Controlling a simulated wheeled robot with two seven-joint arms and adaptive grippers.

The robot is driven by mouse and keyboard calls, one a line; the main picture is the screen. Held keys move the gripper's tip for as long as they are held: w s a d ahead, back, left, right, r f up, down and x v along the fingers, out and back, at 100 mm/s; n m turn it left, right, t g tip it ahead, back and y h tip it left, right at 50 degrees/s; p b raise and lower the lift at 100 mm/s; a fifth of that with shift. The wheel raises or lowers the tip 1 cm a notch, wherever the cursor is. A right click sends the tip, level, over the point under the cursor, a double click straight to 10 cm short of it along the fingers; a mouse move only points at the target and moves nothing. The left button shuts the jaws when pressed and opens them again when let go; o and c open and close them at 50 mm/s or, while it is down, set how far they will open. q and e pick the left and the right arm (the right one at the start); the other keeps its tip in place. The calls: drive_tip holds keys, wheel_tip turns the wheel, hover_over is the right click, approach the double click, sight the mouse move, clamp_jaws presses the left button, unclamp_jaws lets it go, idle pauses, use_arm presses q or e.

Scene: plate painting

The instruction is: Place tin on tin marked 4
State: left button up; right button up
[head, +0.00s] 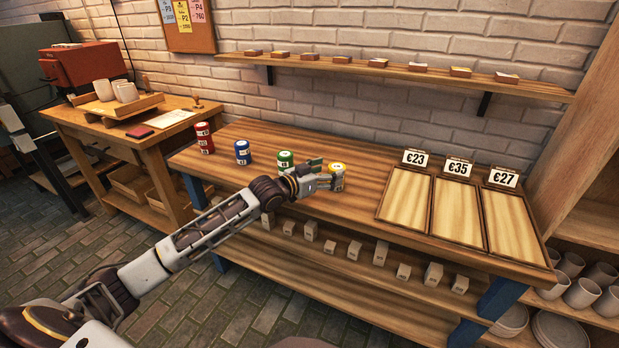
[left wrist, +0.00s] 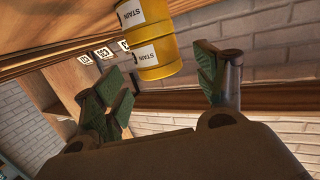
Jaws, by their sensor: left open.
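A stack of two yellow tins (head: 337,171) stands on the workbench, and it also shows in the left wrist view (left wrist: 156,50) with "STAIN" labels. My left gripper (head: 319,175) is open beside the yellow stack in the head view. In the left wrist view its green-padded fingers (left wrist: 160,75) are apart, with the yellow tins in the gap beyond them; I cannot tell whether they touch. Green tins (head: 285,159), blue tins (head: 242,152) and red tins (head: 204,138) stand in separate stacks to the left. The number markings are too small to read. My right gripper is out of view.
The workbench (head: 250,133) has free room behind the stacks. Three wooden trays (head: 458,208) with price signs lie at its right. Small blocks sit on a lower shelf (head: 350,292). A wall shelf (head: 340,66) runs above. A side table (head: 150,140) stands at the left.

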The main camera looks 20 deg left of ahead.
sight(330, 171)
use_arm(q)
drive_tip(key=shift+s+a+r, duration=0.1)
drive_tip(key=shift+s+a, duration=0.15)
drive_tip(key=shift+s, duration=0.4)
drive_tip(key=shift+p+v, duration=0.3)
drive_tip(key=shift+v, duration=2.5)
drive_tip(key=shift+s+a, duration=0.1)
drive_tip(key=shift+s, duration=0.05)
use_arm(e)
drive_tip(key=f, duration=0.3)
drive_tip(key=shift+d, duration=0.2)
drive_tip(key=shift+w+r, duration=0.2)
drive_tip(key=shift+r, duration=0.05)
